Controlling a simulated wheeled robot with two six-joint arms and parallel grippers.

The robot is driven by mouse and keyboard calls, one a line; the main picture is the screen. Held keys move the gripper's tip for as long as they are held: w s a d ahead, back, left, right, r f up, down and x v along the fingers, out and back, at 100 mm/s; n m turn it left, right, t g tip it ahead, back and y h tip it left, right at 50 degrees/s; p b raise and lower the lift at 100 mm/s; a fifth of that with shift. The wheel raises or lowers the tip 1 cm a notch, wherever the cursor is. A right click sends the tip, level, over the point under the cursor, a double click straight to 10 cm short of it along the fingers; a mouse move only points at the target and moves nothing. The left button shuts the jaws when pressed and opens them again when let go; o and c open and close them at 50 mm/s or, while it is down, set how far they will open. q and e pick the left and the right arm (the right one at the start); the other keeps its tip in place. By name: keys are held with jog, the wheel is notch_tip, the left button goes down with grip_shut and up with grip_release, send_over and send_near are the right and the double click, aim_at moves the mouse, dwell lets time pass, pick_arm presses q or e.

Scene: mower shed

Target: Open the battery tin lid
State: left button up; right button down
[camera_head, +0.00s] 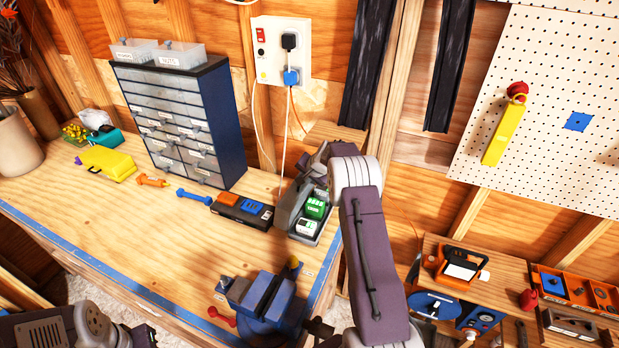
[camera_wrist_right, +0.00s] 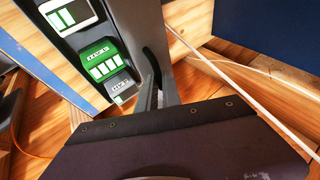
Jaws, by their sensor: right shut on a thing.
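The battery tin (camera_head: 306,237) is a grey box at the right end of the workbench. Green and white batteries (camera_head: 316,208) show inside it, and also in the right wrist view (camera_wrist_right: 103,62). Its grey lid (camera_head: 291,203) stands raised along the tin's left side, so the tin is open. In the right wrist view the lid is the dark panel (camera_wrist_right: 130,32) beside the batteries. My right gripper (camera_wrist_right: 160,92) is shut on the lid at its edge. In the head view its fingers are largely hidden behind my own arm.
A black tray with orange and blue items (camera_head: 243,211) lies left of the tin. A blue vise (camera_head: 262,296) stands at the bench's front edge. A drawer cabinet (camera_head: 178,118) stands behind. A cable (camera_head: 285,135) hangs from the wall socket near the tin. The bench's front-left is clear.

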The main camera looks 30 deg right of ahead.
jog(key=shift+w+r, duration=0.3)
jog(key=c, duration=1.5)
grip_release()
jog(key=shift+c, duration=0.2)
jog(key=shift+s+a, duration=0.1)
jog(key=shift+s+r+b, duration=0.2)
jog(key=shift+s+b, duration=0.1)
jog(key=shift+b, duration=0.1)
jog(key=b+v, duration=0.3)
jog(key=v, duration=0.5)
jog(key=shift+r, duration=0.2)
jog(key=shift+s, duration=0.1)
